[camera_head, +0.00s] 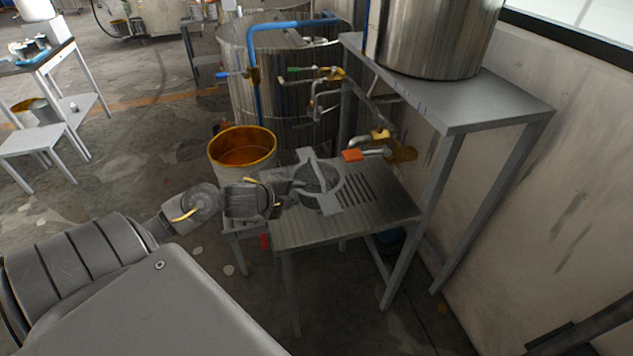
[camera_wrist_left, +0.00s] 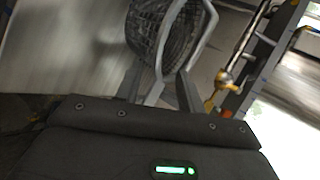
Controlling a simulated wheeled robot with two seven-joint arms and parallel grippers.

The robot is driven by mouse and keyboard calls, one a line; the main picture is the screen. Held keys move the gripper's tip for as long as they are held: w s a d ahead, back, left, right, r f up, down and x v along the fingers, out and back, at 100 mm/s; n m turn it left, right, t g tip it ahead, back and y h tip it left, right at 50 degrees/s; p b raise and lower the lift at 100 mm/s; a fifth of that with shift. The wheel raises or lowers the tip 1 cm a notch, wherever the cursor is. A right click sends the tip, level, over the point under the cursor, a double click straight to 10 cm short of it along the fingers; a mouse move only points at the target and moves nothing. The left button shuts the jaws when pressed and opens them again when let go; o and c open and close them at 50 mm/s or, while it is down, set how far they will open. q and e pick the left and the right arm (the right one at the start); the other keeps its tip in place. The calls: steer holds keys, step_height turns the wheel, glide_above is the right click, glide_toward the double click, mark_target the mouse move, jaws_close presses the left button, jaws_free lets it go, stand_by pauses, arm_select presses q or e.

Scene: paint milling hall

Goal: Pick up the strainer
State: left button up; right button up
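The strainer (camera_head: 318,179), a round dark mesh bowl with a light metal rim and arms, shows at the slotted metal bench (camera_head: 375,215) in the head view. My left gripper (camera_head: 291,188) reaches it from the left. In the left wrist view the strainer's mesh bowl (camera_wrist_left: 165,30) lies just beyond the fingers. Its pale metal handle (camera_wrist_left: 156,92) runs back between the two dark fingers of my left gripper (camera_wrist_left: 160,78), with gaps on both sides. The gripper looks open around the handle. My right gripper is not in view.
A bucket with a yellow rim (camera_head: 243,160) stands behind my left gripper. Pipes and valves (camera_head: 325,75) run behind the bench, before a large metal tank (camera_head: 285,100). A raised metal stand (camera_head: 470,100) carrying a vessel (camera_head: 435,35) rises at the right, near the wall.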

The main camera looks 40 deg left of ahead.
mark_target(315, 168)
arm_select(q)
steer(key=w+a+r+m+h, duration=0.1)
steer(key=w+a+r+m, duration=0.25)
steer(key=r, duration=0.25)
steer(key=shift+m, duration=0.25)
steer(key=x, duration=0.5)
steer(key=shift+d+f+p, duration=0.1)
steer(key=shift+f+p, duration=0.2)
steer(key=shift+w+d+f, duration=0.1)
steer(key=shift+w, duration=0.2)
steer(key=p+x, duration=0.1)
steer(key=x, duration=0.2)
steer(key=shift+w+d+f, duration=0.2)
steer(key=shift+w, duration=0.1)
steer(key=shift+w+f, duration=0.3)
steer(key=shift+w, duration=0.05)
jaws_close()
